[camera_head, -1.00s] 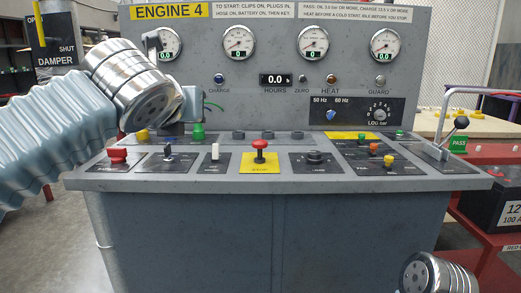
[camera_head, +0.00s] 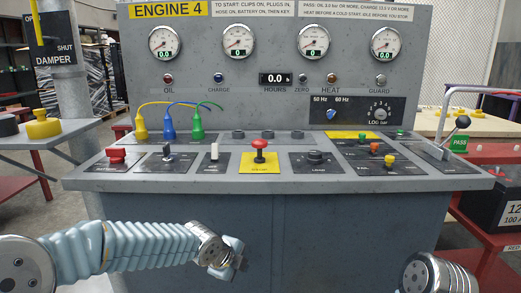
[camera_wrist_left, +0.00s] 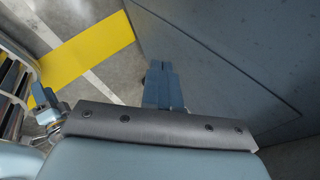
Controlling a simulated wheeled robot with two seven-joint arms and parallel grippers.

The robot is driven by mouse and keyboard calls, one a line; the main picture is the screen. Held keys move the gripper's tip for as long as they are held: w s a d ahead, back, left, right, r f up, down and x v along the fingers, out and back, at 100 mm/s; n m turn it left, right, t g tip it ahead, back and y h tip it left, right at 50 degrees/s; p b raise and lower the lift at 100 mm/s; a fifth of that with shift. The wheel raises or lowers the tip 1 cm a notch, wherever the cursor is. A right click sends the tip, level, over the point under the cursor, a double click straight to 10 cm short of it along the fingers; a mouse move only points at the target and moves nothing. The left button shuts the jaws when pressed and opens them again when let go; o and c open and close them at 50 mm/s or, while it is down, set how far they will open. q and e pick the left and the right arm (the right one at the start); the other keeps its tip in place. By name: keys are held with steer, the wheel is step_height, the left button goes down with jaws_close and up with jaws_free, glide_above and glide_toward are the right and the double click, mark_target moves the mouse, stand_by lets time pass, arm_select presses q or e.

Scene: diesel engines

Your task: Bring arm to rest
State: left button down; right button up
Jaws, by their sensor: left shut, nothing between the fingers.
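My left arm comes in low from the left, below the console's front edge. My left gripper (camera_head: 232,268) hangs in front of the console's (camera_head: 160,215) lower panel, holding nothing. In the left wrist view its fingers (camera_wrist_left: 162,72) are shut together, above the grey floor and beside the blue-grey panel. A part of my right arm shows at the bottom right corner of the head view; its gripper is out of view.
The console top carries a red stop button (camera_head: 259,144), several other controls, and yellow, blue and green plugs (camera_head: 168,128) with cables. A side table (camera_head: 75,137) stands at left, a red battery stand (camera_head: 490,245) at right. A yellow floor marking (camera_wrist_left: 90,55) shows.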

arm_select(q)
steer(key=s+f+n+g, duration=0.1)
steer(key=s+f+n, duration=0.25)
steer(key=f, duration=0.45)
steer(key=s+f+n+g, duration=0.1)
steer(key=s+f+n, duration=0.25)
steer(key=f, duration=0.35)
steer(key=s+a+f+n+g, duration=0.1)
steer(key=s+a+f+n, duration=0.1)
steer(key=s+f+n, duration=0.6)
steer(key=s+a+f+n+g, duration=0.2)
steer(key=s+a+f+n, duration=0.1)
steer(key=s+f+n, duration=0.6)
steer(key=shift+s+a+f+n, duration=0.25)
steer(key=shift+s+n, duration=0.25)
steer(key=shift+s, duration=0.65)
